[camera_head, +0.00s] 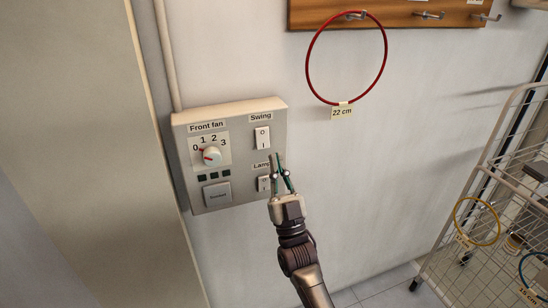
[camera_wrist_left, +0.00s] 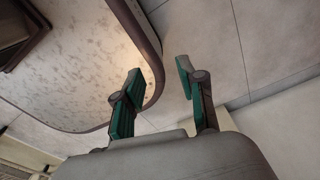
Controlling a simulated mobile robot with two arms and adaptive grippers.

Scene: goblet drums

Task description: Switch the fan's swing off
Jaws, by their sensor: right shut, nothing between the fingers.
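A grey control panel (camera_head: 240,185) is fixed to the wall. Its Swing rocker switch (camera_head: 262,138), white with I and O marks, sits at the upper right under a "Swing" label (camera_head: 261,117); which side is pressed is too small to tell. My right gripper (camera_head: 277,160) is shut and empty. In the head view its fingertips appear just below and right of the Swing switch, and it partly covers the "Lamp" label. Whether it touches the panel cannot be told. My left gripper (camera_wrist_left: 160,78) is open and empty in the left wrist view, above the floor.
The Lamp switch (camera_head: 263,184) is beside my right gripper. The "Front fan" knob (camera_head: 211,156) and a square button (camera_head: 217,194) are at left. A red hoop (camera_head: 309,58) hangs from a hook rack (camera_head: 400,14). A wire rack (camera_head: 480,190) stands at right.

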